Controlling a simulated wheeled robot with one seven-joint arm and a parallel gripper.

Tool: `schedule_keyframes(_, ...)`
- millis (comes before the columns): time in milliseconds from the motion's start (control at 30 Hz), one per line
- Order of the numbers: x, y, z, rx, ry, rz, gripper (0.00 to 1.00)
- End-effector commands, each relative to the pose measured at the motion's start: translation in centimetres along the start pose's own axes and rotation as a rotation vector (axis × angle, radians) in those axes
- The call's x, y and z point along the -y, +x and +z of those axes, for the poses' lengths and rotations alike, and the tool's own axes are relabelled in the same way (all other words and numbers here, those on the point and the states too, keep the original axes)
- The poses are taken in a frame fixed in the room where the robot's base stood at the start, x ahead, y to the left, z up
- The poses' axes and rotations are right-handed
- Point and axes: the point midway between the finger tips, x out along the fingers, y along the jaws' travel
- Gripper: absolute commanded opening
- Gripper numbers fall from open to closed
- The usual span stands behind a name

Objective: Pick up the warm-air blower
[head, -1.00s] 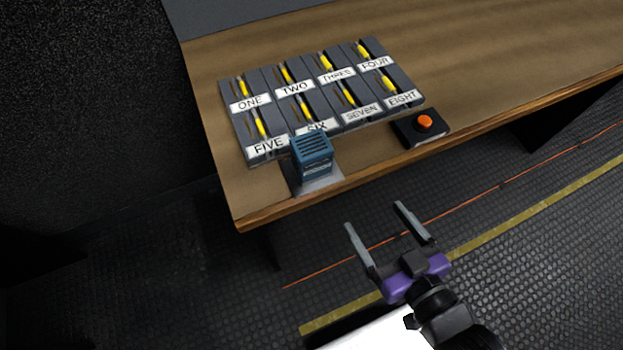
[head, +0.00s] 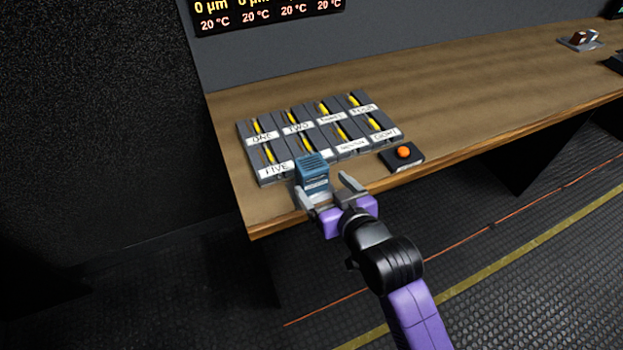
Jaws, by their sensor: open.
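A small blue box with a slatted top, which looks like the warm-air blower (head: 313,173), stands upright near the front edge of the wooden bench, in front of the fader panel. My gripper (head: 325,188) is open at the bench's front edge, close in front of the blower. Its left finger reaches near the blower's lower left side and its right finger is off to the blower's right. The jaws hold nothing. I cannot tell whether either finger touches the blower. The blower's lower part is partly hidden by my gripper.
A panel of labelled grey fader units with yellow sliders (head: 268,153) lies right behind the blower. A black box with an orange button (head: 403,152) sits to the right. A display (head: 268,12) hangs on the back wall. The bench top (head: 470,90) further right is mostly clear.

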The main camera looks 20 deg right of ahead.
Motion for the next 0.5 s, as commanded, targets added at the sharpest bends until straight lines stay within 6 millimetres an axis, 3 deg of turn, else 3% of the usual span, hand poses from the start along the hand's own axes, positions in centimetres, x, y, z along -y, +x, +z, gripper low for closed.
schedule_keyframes(500,0.4,5.9,-0.6,-0.002,-0.001,0.000,0.85)
